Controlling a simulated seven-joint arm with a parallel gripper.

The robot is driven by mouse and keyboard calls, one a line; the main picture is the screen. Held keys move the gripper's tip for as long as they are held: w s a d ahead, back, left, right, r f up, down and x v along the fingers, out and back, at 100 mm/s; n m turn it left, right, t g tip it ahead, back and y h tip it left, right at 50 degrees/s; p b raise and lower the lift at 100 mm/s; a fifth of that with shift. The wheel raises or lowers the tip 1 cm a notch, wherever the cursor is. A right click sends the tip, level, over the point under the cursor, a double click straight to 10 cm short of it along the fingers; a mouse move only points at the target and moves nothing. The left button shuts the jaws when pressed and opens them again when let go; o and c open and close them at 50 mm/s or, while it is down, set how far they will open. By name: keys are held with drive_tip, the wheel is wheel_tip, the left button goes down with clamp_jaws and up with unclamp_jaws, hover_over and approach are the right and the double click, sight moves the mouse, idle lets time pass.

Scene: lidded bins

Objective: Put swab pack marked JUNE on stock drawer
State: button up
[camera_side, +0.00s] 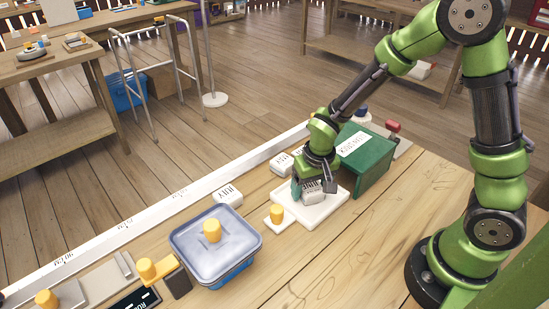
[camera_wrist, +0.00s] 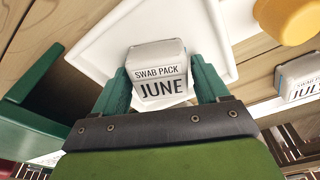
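The swab pack marked JUNE (camera_wrist: 160,75) is a small pale grey pack with dark print. In the wrist view it sits between the green fingers of my gripper (camera_wrist: 162,88), which are close against both its sides. In the side view my gripper (camera_side: 314,188) holds down over a white tray (camera_side: 326,212), with the pack low at the fingertips; whether it touches the tray is unclear. A green box with a white label (camera_side: 371,172) stands just right of the gripper, probably the stock drawer; its label is too small to read. Its green edge (camera_wrist: 32,75) shows at left in the wrist view.
A JULY pack (camera_side: 229,196) lies left of the tray, with more packs (camera_side: 281,164) behind. A white piece with a yellow knob (camera_side: 276,214) touches the tray area. A blue lidded bin (camera_side: 227,271) stands at front left. Bare table lies at front right.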

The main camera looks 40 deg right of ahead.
sight(314, 191)
drive_tip(key=shift+o, duration=1.3)
drive_tip(key=shift+r, duration=0.15)
drive_tip(key=s+r+t+y, duration=0.1)
drive_tip(key=s+r+t, duration=0.1)
drive_tip(key=r, duration=0.5)
drive_tip(key=s+r+t+y, duration=0.1)
drive_tip(key=s+r, duration=0.4)
drive_tip(key=r, duration=0.3)
drive_tip(key=s+r+t, duration=0.2)
drive_tip(key=s+r, duration=0.2)
drive_tip(key=r, duration=0.3)
drive_tip(key=shift+s+r+t+y, duration=0.25)
drive_tip(key=shift+r+t+y, duration=0.05)
drive_tip(key=shift+y, duration=0.1)
